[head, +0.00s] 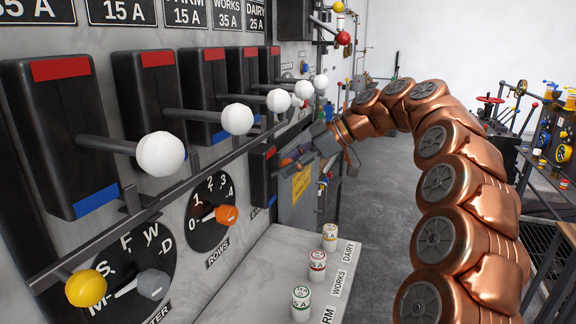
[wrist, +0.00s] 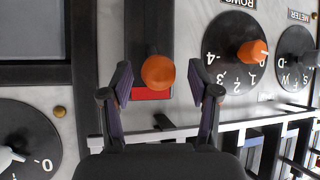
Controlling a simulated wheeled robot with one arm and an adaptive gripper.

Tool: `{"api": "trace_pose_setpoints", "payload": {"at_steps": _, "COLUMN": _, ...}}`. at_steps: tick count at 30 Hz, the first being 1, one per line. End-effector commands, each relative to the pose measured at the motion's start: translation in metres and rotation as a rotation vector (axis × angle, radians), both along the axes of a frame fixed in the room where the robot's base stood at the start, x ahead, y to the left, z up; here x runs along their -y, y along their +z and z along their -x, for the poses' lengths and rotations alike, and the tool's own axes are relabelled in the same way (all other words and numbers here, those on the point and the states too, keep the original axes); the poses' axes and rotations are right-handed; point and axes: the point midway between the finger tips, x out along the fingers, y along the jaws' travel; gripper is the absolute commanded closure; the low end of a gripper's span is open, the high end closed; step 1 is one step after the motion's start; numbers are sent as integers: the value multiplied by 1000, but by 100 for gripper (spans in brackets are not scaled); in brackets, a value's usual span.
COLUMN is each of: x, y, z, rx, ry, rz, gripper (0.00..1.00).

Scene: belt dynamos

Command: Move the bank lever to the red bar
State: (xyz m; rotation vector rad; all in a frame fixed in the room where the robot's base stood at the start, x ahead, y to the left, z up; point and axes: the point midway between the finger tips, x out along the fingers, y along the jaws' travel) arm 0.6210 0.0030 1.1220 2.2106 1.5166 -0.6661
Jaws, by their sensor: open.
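A lever with an orange ball (wrist: 158,72) stands out from a black switch box (wrist: 145,30) in the wrist view, which looks upside down. I take it for the bank lever; no label for it is readable. A red bar (wrist: 152,94) crosses the box just beyond the ball, which partly overlaps it. The same box (head: 260,182) and its red bar (head: 269,153) show small in the head view. My gripper (wrist: 161,78) is open, one finger on each side of the ball, with gaps visible. In the head view, my gripper (head: 300,158) partly hides the lever.
Larger breakers with white-ball levers (head: 160,153) line the panel at left. A rod with a yellow ball (head: 86,288) runs below them. The rows dial (wrist: 237,52) and meter dial (wrist: 297,58) sit beside the switch. Labelled fuses (head: 317,262) stand on a ledge below.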

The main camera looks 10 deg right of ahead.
Motion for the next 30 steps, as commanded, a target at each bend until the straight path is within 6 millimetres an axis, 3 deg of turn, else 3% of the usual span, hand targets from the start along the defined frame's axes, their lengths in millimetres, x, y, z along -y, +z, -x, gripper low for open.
{"api": "trace_pose_setpoints", "payload": {"at_steps": 15, "x": 43, "y": 33, "z": 17, "rx": 3, "ry": -4, "rz": 0, "gripper": 39}}
{"api": "trace_pose_setpoints", "payload": {"at_steps": 30, "x": 48, "y": 37, "z": 20, "rx": 1, "ry": -2, "rz": 1, "gripper": 39}}
